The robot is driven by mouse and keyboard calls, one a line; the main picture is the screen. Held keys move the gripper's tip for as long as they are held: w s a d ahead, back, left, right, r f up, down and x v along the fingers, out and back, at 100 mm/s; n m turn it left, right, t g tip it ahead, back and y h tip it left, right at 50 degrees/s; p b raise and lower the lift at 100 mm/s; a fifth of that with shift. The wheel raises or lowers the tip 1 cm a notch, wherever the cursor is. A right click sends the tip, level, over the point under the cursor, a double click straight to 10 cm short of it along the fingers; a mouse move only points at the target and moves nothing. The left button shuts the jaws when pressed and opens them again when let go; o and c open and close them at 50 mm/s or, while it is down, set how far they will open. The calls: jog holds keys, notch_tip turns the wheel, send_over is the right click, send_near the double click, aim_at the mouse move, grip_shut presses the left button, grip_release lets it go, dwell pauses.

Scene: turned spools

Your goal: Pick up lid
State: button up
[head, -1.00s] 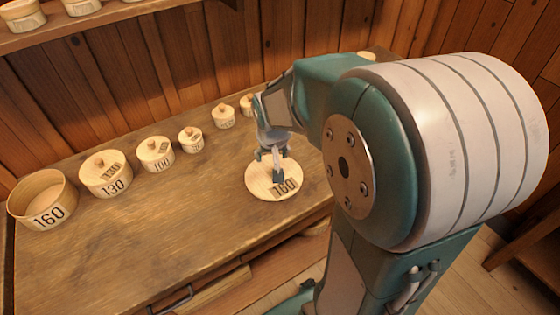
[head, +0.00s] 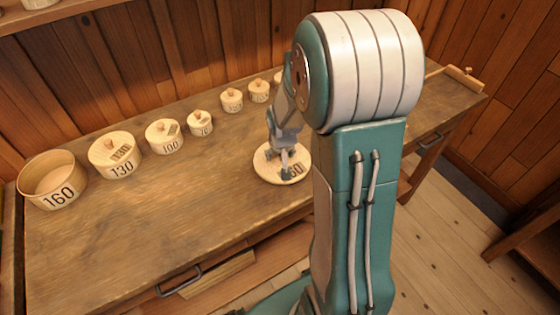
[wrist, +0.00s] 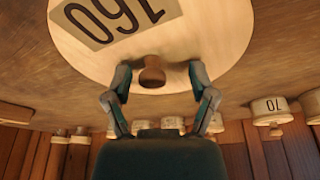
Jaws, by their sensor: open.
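The lid (head: 266,168) is a flat, pale round wooden disc marked 160, lying on the bench. In the wrist view the lid (wrist: 195,45) fills the top, with its grey 160 label and a small brown knob (wrist: 152,73). My gripper (head: 287,168) is over the lid in the head view and hides its knob there. In the wrist view my gripper (wrist: 159,75) is open, one finger on each side of the knob with a gap on both sides. I cannot tell how close the fingertips are to the lid's surface.
An open round box marked 160 (head: 54,188) stands at the bench's left end. Lidded boxes marked 130 (head: 116,160) and 100 (head: 165,137), and several smaller ones, run along the back. The bench top (head: 180,205) is clear in front of them.

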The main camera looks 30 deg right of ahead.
jog(key=shift+d, duration=0.5)
grip_shut()
jog(key=shift+a, duration=0.25)
